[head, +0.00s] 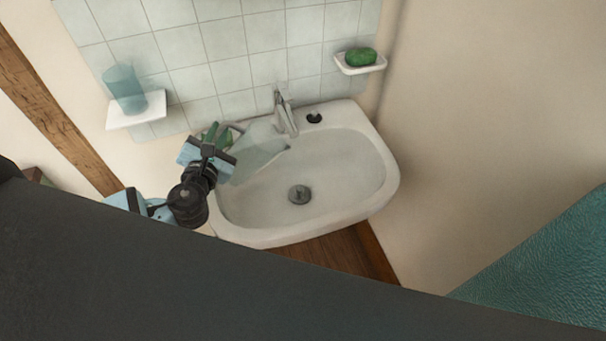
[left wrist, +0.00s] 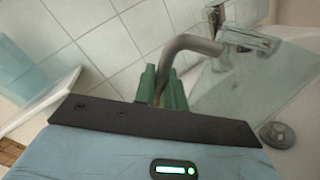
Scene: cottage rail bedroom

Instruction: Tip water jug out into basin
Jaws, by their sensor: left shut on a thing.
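The clear, faintly blue-green water jug (head: 259,150) is tilted over the left side of the white basin (head: 377,205), beside the tap. Its narrow end points right, over the bowl. My left gripper (head: 219,134) is shut on the jug's handle at the basin's left rim. In the left wrist view, the green fingers (left wrist: 161,88) close around the curved grey handle (left wrist: 190,43), and the see-through jug body (left wrist: 225,97) is to the right. I cannot tell whether water is in the jug or flowing. My right gripper is not in view.
The metal tap (head: 284,113) stands close behind the jug. A drain (head: 299,194) is in the bowl. A wall shelf (head: 137,113) at left holds a blue tumbler (head: 124,86); a soap dish (head: 360,68) at right holds green soap (head: 361,56). The bowl's right side is clear.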

